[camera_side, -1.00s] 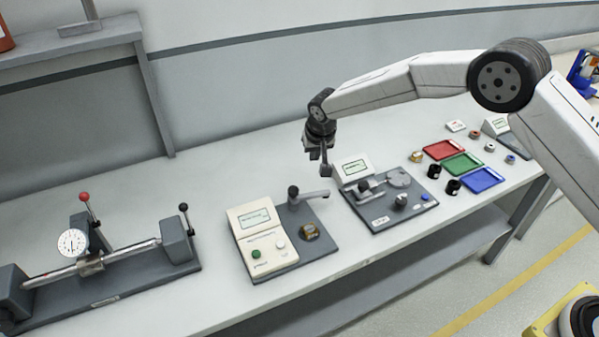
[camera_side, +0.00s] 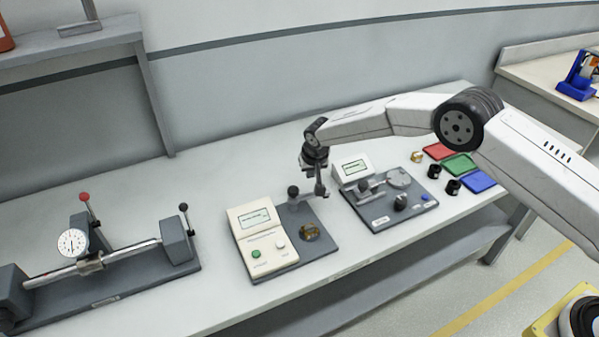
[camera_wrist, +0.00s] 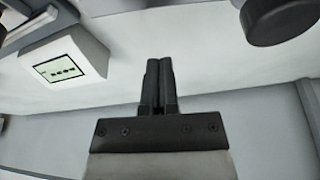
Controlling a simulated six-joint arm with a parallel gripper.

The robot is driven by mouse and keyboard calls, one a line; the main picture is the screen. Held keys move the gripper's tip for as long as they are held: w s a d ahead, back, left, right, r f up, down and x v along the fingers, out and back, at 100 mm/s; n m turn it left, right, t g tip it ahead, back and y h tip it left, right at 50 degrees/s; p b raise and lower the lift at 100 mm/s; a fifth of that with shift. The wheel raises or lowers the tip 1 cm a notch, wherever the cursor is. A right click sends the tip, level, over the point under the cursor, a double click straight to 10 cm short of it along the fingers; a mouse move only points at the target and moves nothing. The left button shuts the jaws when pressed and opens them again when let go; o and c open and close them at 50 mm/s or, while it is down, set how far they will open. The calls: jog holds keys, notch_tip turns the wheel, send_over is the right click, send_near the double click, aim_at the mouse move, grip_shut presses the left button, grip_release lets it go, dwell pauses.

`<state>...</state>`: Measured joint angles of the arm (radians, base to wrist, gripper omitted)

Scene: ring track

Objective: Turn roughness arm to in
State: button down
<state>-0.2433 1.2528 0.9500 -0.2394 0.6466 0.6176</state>
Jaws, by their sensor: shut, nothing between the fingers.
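The roughness station is a cream box with a green display (camera_side: 254,217) on a dark grey base plate (camera_side: 322,245). Its roughness arm (camera_side: 305,197) is a grey bar on a short post with a dark round cap (camera_side: 293,190), pointing right, out past the plate's edge. A brass-coloured ring (camera_side: 310,232) sits on the plate in front of the post. My gripper (camera_side: 320,193) is shut and empty, pointing down at the bar's outer end; I cannot tell whether it touches. In the wrist view my shut fingers (camera_wrist: 158,65) show, with a dark round cap (camera_wrist: 280,18) at upper right.
A second station with a tilted display (camera_side: 354,169) stands close on the right; its display box also shows in the wrist view (camera_wrist: 65,65). Red, green (camera_side: 461,164) and blue trays lie farther right. A dial-gauge bench (camera_side: 90,262) is at left. The table behind the roughness station is clear.

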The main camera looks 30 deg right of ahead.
aim_at(310, 193)
jog(key=shift+f, duration=0.4)
jog(key=shift+s+a, duration=0.2)
jog(key=shift+s, duration=0.75)
jog(key=shift+s+a, duration=0.15)
jog(key=shift+s, duration=0.75)
